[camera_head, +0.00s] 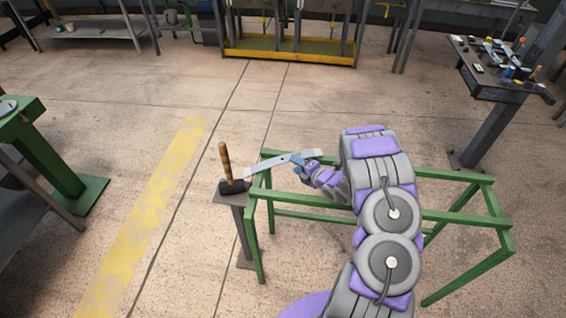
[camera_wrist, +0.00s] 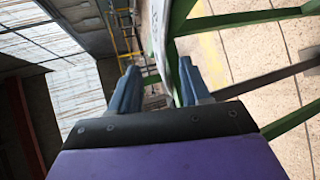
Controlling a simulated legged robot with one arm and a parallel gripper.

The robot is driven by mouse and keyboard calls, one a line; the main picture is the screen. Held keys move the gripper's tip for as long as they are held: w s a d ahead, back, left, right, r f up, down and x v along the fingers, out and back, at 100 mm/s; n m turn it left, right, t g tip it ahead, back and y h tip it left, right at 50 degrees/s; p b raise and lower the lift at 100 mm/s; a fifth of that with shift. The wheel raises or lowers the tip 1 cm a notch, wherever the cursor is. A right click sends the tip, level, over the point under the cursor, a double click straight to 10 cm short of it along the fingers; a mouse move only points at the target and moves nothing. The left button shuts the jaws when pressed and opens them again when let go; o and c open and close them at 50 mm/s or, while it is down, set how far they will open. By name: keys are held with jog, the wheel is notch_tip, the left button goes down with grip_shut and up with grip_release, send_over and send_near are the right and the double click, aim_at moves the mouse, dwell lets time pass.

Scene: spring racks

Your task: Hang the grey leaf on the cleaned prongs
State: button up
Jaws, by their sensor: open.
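The grey leaf (camera_head: 270,164), a long flat pale bar, lies across the left end of the green rack (camera_head: 455,217) in the head view. I cannot tell whether it rests on the rails. My gripper (camera_head: 300,160) is at the leaf's right part. In the wrist view my gripper (camera_wrist: 158,85) has its two blue fingers apart, with the leaf (camera_wrist: 158,40) running away between them, nearer the right finger. The leaf's far end is hard to make out there. Prongs cannot be told apart on the rack; my arm hides part of its middle.
A wooden-handled tool with a dark head (camera_head: 226,160) stands upright on a narrow post (camera_head: 241,228) beside the rack's left end. A green bench (camera_head: 60,165) is far left, a tool table (camera_head: 490,80) upper right. Floor around the yellow stripe (camera_head: 150,205) is clear.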

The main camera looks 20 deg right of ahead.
aim_at(287, 162)
jog(key=shift+w+a+f, duration=0.25)
jog(key=shift+w+a, duration=0.1)
jog(key=shift+w, duration=0.2)
jog(key=x, duration=0.2)
jog(key=b+x, duration=0.1)
jog(key=x, duration=0.1)
jog(key=shift+w+a+f, duration=0.15)
jog(key=shift+a+f, duration=0.1)
jog(key=shift+f, duration=0.05)
jog(key=shift+r, duration=0.15)
grip_shut()
